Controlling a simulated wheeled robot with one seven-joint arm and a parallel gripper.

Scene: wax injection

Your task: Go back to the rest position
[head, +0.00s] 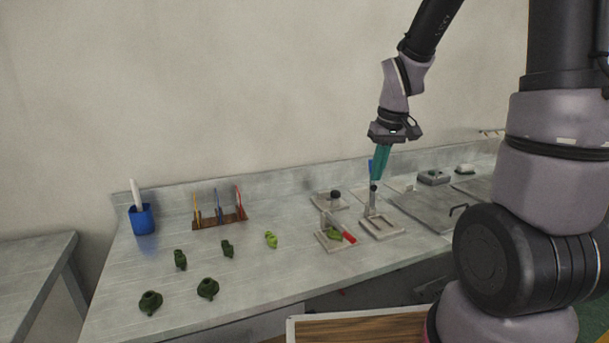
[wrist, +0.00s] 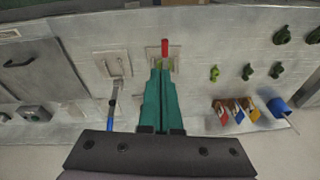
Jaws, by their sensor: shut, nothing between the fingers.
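My gripper (head: 379,163) hangs from the arm over the right half of the grey workbench (head: 300,268), fingers pointing down. Its two teal fingers are together with nothing between them, as the wrist view also shows (wrist: 159,73). In the head view the fingertips are above and close to an upright blue-topped tool on a square plate (head: 395,230). In the wrist view the fingertips overlap a plate with a red-handled tool (wrist: 165,46). I cannot tell the exact gap to either.
Several dark green pieces (head: 208,288) and a light green one (head: 271,239) stand on the bench's left half. A wooden rack (head: 221,219) of coloured tools and a blue cup (head: 142,220) are behind them. A metal lid (head: 432,216) lies right. Above the bench is free room.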

